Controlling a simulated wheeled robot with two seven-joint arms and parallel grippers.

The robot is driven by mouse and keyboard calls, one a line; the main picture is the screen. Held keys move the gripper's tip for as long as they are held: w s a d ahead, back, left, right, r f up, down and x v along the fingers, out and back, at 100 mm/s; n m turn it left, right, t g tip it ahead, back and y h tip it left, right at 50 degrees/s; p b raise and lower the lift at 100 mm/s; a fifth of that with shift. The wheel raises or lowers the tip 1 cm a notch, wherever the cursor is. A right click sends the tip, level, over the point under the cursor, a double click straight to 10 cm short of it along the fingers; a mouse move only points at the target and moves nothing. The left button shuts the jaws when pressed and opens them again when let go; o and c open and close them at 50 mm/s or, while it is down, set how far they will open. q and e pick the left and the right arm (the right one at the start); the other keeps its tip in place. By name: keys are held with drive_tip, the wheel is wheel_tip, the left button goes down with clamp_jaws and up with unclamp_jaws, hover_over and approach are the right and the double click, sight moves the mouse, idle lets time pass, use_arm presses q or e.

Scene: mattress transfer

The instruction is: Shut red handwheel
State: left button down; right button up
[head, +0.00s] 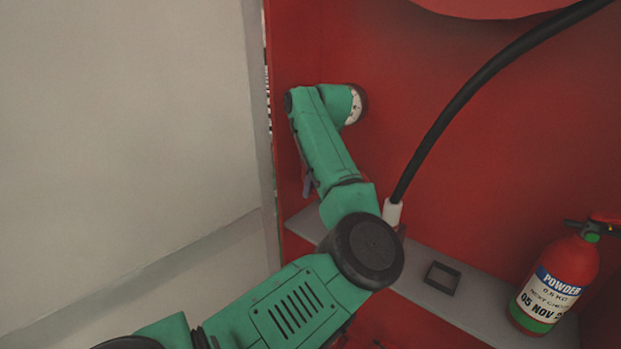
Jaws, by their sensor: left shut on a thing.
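My left arm, green with dark joints, reaches from the lower left into a red cabinet (480,140). Its wrist end, with a white ring, is near the cabinet's back wall at the upper left. My left gripper (361,101) shows only as a dark sliver past that ring. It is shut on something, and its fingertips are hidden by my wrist. The red handwheel is not clearly seen; its place seems hidden behind my wrist and forearm. A small reddish and grey part (308,182) shows left of my forearm and I cannot tell what it is. My right gripper is out of view.
A black hose (462,100) with a white end (392,212) runs down close to my forearm. A grey shelf (480,312) holds a small dark square frame (442,279) and a red powder extinguisher (556,285). A pale panel (120,150) stands at left.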

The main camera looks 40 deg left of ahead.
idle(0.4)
use_arm(q)
drive_tip(key=c, duration=0.8)
unclamp_jaws()
drive_tip(key=v, duration=0.5)
drive_tip(key=p+v, duration=0.1)
drive_tip(key=v, duration=0.3)
drive_tip(key=p+v, duration=0.1)
drive_tip(key=v, duration=0.4)
drive_tip(key=shift+a+r, duration=0.2)
drive_tip(key=shift+r, duration=0.25)
drive_tip(key=shift+f, duration=0.1)
